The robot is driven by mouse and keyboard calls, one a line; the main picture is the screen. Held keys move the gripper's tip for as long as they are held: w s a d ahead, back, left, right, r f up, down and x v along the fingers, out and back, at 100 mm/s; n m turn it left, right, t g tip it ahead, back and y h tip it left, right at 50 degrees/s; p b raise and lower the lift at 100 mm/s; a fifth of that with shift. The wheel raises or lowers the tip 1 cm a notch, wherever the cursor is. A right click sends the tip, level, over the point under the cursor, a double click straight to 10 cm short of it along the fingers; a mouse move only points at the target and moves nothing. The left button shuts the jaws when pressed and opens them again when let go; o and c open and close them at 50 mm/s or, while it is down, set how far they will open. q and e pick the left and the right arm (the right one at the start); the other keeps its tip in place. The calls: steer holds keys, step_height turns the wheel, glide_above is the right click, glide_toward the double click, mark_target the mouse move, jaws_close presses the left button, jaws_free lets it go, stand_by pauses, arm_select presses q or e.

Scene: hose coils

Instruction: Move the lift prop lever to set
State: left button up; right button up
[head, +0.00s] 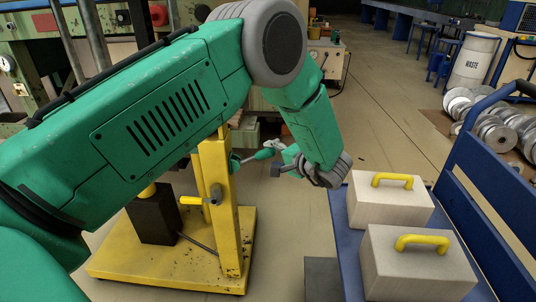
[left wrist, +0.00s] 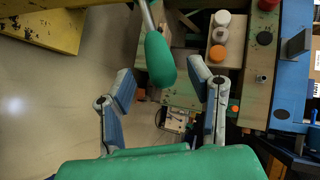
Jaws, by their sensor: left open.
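A lever with a metal rod and a green grip (head: 264,154) sticks out to the right from the yellow post (head: 217,200) of a stand. I take it for the lift prop lever. In the left wrist view the green grip (left wrist: 159,62) hangs down from its rod at top centre. My left gripper (head: 279,158) is open at the grip's outer end. In the left wrist view the fingers of this gripper (left wrist: 158,70) stand on either side of the grip, with visible gaps. My forearm hides the post's upper part. My right gripper is not in view.
A yellow handle (head: 190,200) sticks out left from the same post. The stand's yellow base (head: 165,270) is on the floor. Right of it, a blue cart (head: 340,225) carries two pale blocks (head: 400,205) with yellow handles. Open floor (head: 400,120) lies beyond.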

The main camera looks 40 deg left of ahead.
arm_select(q)
steer(key=v, duration=0.8)
steer(key=shift+d, duration=0.35)
steer(key=shift+s+a, duration=0.1)
steer(key=shift+f, duration=0.1)
steer(key=s+f+m+t+h+p, duration=0.2)
steer(key=s+f+t+h+p, duration=0.15)
steer(key=s+f+h, duration=0.7)
steer(key=s+d+f+n+g+h, duration=0.1)
steer(key=s+f+g, duration=0.2)
steer(key=s, duration=1)
steer(key=s+d+f+n+g+h, duration=0.1)
steer(key=s+f, duration=0.4)
steer(key=s, duration=0.8)
steer(key=n+g+h, duration=0.1)
steer(key=g, duration=0.1)
steer(key=shift+s+d+f+g+p, duration=0.2)
steer(key=shift+s+d+g+p, duration=0.1)
steer(key=shift+d+g+p, duration=0.1)
